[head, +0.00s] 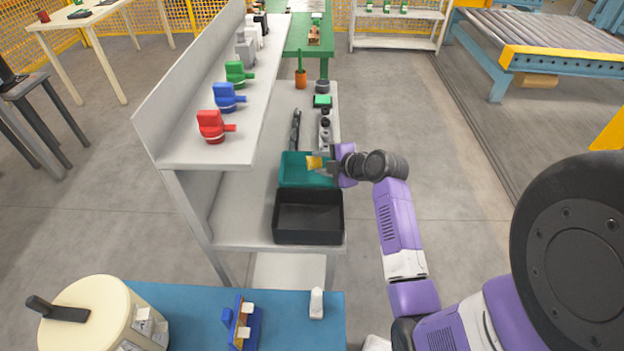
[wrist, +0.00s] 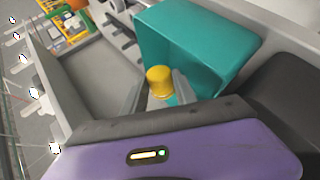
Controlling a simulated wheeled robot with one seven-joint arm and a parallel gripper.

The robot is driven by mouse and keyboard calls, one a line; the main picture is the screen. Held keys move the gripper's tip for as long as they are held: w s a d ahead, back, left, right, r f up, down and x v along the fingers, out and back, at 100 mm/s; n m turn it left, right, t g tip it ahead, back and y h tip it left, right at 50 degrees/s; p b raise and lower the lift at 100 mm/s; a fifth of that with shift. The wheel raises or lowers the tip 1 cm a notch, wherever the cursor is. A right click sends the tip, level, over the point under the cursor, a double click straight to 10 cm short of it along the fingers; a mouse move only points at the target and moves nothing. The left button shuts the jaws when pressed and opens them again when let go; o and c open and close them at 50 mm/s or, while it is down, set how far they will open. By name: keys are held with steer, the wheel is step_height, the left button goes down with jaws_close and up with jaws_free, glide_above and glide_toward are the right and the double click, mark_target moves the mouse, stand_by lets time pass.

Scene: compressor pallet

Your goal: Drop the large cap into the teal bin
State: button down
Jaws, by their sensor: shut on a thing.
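The large cap (wrist: 158,78) is yellow and sits between the two fingers of my gripper (wrist: 157,94) in the wrist view. In the head view, my gripper (head: 324,166) is shut on the yellow cap (head: 314,163). The teal bin (head: 290,170) stands on the shelf's lower deck, and the cap appears over it in the head view. In the wrist view the teal bin (wrist: 195,40) lies just beyond the cap. The exact height of the cap above the bin is hard to tell.
A black bin (head: 308,218) stands beside the teal one, nearer the camera. The upper shelf (head: 188,143) at left carries red, blue and green parts. Small dark and grey parts (head: 325,125) lie behind the teal bin. Open floor lies to the right.

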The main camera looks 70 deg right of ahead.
steer(key=c, duration=0.9)
jaws_free()
steer(key=b+v, duration=0.1)
steer(key=v, duration=0.6)
steer(key=shift+s+r, duration=0.2)
steer(key=shift+s, duration=0.1)
steer(key=shift+a, duration=0.1)
